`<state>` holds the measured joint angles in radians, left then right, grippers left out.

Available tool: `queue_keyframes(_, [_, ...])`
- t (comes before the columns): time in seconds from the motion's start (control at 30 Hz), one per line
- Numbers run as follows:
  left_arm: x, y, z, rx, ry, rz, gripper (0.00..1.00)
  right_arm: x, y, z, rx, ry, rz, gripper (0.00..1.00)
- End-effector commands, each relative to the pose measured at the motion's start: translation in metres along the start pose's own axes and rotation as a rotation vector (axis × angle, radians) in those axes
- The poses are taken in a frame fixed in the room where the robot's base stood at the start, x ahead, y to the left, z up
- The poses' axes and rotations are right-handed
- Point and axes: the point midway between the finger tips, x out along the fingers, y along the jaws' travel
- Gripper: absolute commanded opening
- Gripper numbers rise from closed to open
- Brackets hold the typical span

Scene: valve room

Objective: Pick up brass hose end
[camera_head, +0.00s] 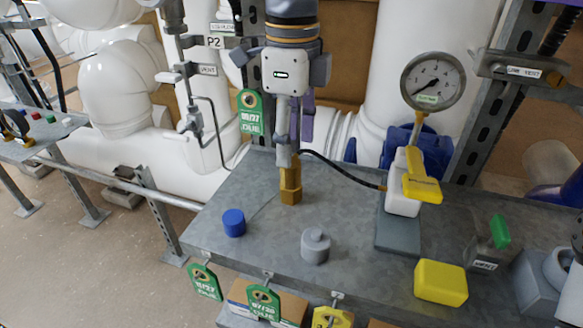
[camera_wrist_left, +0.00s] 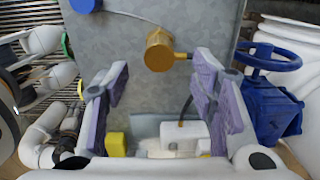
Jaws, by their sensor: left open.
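An upright brass fitting, which appears to be the brass hose end (camera_head: 290,188), stands on the grey bench. In the left wrist view this brass piece (camera_wrist_left: 159,50) shows round, with a small stub on its right, beyond the fingertips. My left gripper (camera_head: 295,142) hangs above it, pointing down, open with nothing between its fingers. In the left wrist view the purple fingers of the gripper (camera_wrist_left: 160,77) are spread wide. A black hose (camera_head: 345,173) runs from near the fingertips to the white gauge block (camera_head: 403,190); its left end is partly hidden.
The bench (camera_head: 255,262) also holds a blue cap (camera_head: 233,222), a grey knob (camera_head: 315,246) and a yellow block (camera_head: 440,282). A pressure gauge (camera_head: 433,82) rises on the right. White pipes and a blue valve wheel (camera_wrist_left: 268,57) stand close behind.

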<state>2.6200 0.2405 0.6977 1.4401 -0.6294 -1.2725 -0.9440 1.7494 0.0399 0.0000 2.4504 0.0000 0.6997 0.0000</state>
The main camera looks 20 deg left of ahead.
Motion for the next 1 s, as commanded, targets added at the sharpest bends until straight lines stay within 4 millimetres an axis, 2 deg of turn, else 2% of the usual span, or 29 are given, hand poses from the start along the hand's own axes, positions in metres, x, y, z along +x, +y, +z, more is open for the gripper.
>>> queue_keyframes(0.23, [0.044,0.002,0.003,0.000,0.000,0.001,0.52,-0.004,0.000,-0.003,0.000,0.014,-0.001,0.40])
queue_keyframes(0.33, [0.051,0.002,0.003,-0.001,0.001,-0.001,0.52,-0.004,0.000,-0.003,0.000,0.013,-0.001,0.40])
queue_keyframes(0.5, [0.052,0.002,0.003,-0.002,0.001,-0.002,0.52,-0.004,0.000,-0.003,0.000,0.013,0.000,0.40])
queue_keyframes(0.57, [0.051,0.002,0.003,-0.002,0.001,-0.002,0.40,-0.004,0.000,-0.003,0.000,0.013,0.000,0.40])
queue_keyframes(0.7, [0.051,0.002,0.003,-0.002,0.001,-0.001,0.09,-0.004,0.000,-0.003,0.000,0.013,-0.001,0.40])
queue_keyframes(0.73, [0.051,0.002,0.003,-0.002,0.001,-0.001,0.06,-0.004,0.000,-0.003,0.000,0.013,0.000,0.40])
queue_keyframes(1.0, [0.051,0.002,0.003,-0.001,0.000,-0.001,0.06,-0.004,0.000,-0.003,0.000,0.013,0.000,0.40])
